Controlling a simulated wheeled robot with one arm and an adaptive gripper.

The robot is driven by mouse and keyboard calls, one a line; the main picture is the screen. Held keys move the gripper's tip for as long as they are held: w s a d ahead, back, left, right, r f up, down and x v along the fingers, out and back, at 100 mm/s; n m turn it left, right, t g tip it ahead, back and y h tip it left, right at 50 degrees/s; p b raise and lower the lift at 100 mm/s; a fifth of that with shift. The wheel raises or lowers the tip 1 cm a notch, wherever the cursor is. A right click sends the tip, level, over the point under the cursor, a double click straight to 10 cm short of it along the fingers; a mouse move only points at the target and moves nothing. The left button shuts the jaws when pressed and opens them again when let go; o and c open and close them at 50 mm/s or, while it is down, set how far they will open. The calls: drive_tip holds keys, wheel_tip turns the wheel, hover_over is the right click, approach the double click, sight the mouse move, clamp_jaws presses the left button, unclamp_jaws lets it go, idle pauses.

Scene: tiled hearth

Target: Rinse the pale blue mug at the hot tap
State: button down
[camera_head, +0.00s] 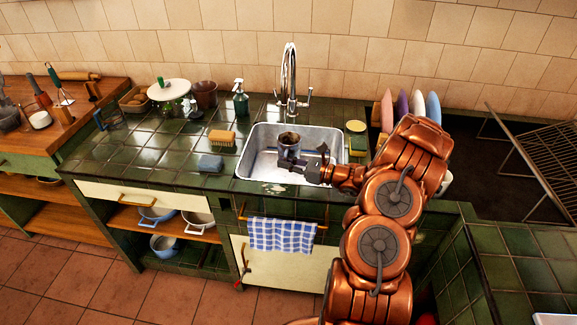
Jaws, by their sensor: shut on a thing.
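I see no clear stream of water. Which handle is hot cannot be told.
A brown sponge or brush (222,138) and a blue sponge (210,163) lie left of the sink. A green soap bottle (240,98) stands behind them. Upright coloured plates (417,108) stand to the right, near my arm. A checked towel (281,235) hangs in front.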

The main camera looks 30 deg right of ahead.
sight(280, 150)
drive_tip(key=shift+w+d+f+p, duration=0.15)
drive_tip(key=shift+w+d+p, duration=0.1)
drive_tip(key=shift+w, duration=0.5)
drive_tip(key=shift+w+d+f+p, duration=0.15)
drive_tip(key=shift+w+d, duration=0.1)
drive_tip(key=shift+w, duration=0.5)
drive_tip(key=shift+w+d+f+p, duration=0.15)
drive_tip(key=shift+w+d+p, duration=0.1)
drive_tip(key=shift+w, duration=0.5)
drive_tip(key=shift+w+d+f+b, duration=0.2)
drive_tip(key=shift+w, duration=0.4)
drive_tip(key=shift+w+d+f+b, duration=0.15)
drive_tip(key=shift+w+f, duration=0.05)
drive_tip(key=shift+w, duration=0.4)
drive_tip(key=shift+w+d, duration=0.25)
drive_tip(key=shift+w, duration=0.4)
drive_tip(key=shift+s+d, duration=0.1)
drive_tip(key=shift+d, duration=0.2)
drive_tip(key=shift+s+d, duration=0.1)
drive_tip(key=shift+d, duration=0.15)
drive_tip(key=s+a+b, duration=0.2)
drive_tip(key=s, duration=0.5)
drive_tip(key=shift+s+a, duration=0.2)
drive_tip(key=shift+s, duration=0.1)
